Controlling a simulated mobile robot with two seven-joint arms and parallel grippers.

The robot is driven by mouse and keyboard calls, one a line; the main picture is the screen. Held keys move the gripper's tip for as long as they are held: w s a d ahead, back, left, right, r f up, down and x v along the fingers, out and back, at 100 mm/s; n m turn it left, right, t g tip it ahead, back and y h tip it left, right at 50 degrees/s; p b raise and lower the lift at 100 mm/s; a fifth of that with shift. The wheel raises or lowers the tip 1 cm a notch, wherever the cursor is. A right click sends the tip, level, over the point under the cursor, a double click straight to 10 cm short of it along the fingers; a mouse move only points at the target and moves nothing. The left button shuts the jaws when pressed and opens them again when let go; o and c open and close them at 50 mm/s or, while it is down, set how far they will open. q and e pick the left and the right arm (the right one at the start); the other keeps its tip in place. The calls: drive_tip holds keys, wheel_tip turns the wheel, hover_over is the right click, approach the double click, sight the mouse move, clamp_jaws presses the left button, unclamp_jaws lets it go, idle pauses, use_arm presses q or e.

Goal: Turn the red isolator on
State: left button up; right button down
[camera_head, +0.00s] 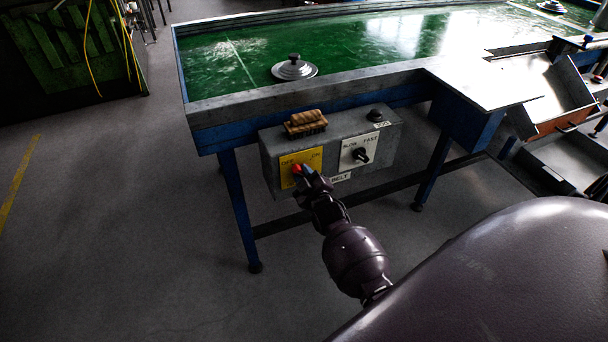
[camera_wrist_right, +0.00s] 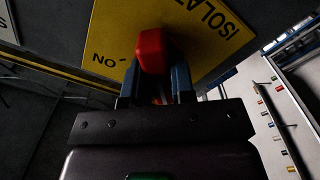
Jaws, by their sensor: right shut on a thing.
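The red isolator (camera_head: 297,168) is a red handle on a yellow plate (camera_head: 290,180) marked OFF at left and ON at right. The plate is on the front of a grey control box under the green belt. My right gripper (camera_head: 303,174) is at the handle, shut on it and hiding part of it. In the right wrist view the red handle (camera_wrist_right: 152,50) stands between the two fingers (camera_wrist_right: 154,84), with the ON mark to its left. The exact angle of the handle is hard to tell. My left gripper is not in view.
A dial (camera_head: 360,155) marked SLOW and FAST is right of the isolator. A wooden brush (camera_head: 305,123) and a black knob (camera_head: 375,115) are on top of the box. A lid (camera_head: 294,70) lies on the green belt. The floor at left is clear.

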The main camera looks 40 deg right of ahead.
drive_tip(key=m+p, duration=0.1)
drive_tip(key=m, duration=0.2)
drive_tip(key=shift+r, duration=0.15)
drive_tip(key=m, duration=0.3)
drive_tip(key=shift+s+d, duration=0.1)
drive_tip(key=shift+d, duration=0.05)
drive_tip(key=m, duration=0.3)
drive_tip(key=shift+d+p, duration=0.1)
drive_tip(key=shift+p, duration=0.3)
drive_tip(key=m, duration=0.3)
drive_tip(key=shift+d+m, duration=0.1)
drive_tip(key=shift+m, duration=0.2)
drive_tip(key=m, duration=0.4)
drive_tip(key=shift+d+f, duration=0.1)
drive_tip(key=shift+f, duration=0.1)
drive_tip(key=shift+s+m, duration=0.1)
drive_tip(key=shift+m, duration=0.5)
drive_tip(key=c, duration=1)
unclamp_jaws()
